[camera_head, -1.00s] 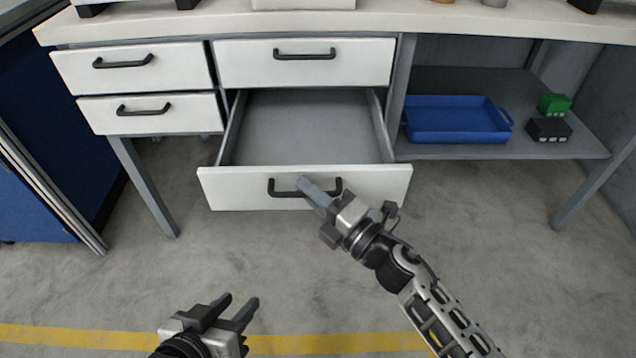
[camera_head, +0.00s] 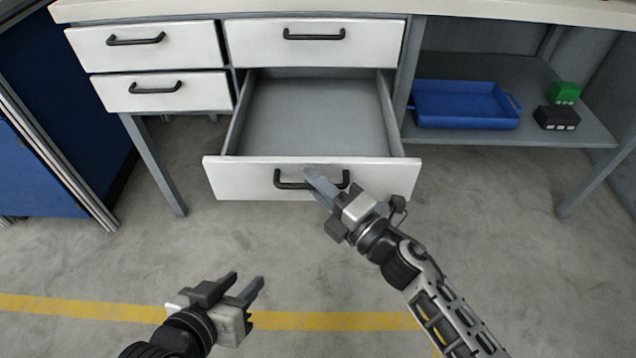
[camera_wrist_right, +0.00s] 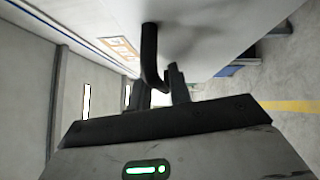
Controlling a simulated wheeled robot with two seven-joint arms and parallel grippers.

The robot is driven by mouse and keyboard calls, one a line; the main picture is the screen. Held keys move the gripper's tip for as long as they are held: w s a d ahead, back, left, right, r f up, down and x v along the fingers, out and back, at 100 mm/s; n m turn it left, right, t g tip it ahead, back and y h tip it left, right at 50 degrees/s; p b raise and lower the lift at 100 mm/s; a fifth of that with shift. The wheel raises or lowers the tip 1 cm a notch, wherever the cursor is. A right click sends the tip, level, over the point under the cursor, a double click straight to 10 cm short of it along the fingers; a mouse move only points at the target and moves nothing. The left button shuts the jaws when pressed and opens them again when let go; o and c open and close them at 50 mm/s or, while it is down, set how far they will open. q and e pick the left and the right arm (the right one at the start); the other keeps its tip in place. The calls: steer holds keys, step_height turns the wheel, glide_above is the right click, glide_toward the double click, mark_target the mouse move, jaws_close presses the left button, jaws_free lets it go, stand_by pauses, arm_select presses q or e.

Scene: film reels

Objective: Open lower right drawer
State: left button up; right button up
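The lower right drawer (camera_head: 235,178) is pulled well out, its grey inside bare and empty. Its black handle (camera_head: 284,184) is on the white front. My right gripper (camera_head: 318,185) is at the right part of this handle. In the right wrist view the handle (camera_wrist_right: 149,55) runs down between the two fingers (camera_wrist_right: 160,92), which are close about it; the exact contact is hard to see. My left gripper (camera_head: 242,283) is open and empty, low over the floor in front of the bench.
The upper right drawer (camera_head: 260,50) and two left drawers (camera_head: 200,45) are shut. A blue tray (camera_head: 462,122), a green box (camera_head: 564,92) and a black box (camera_head: 556,117) are on the right shelf (camera_head: 590,135). The floor in front is clear.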

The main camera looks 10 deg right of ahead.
steer(key=v, duration=1.6)
steer(key=shift+r, duration=0.15)
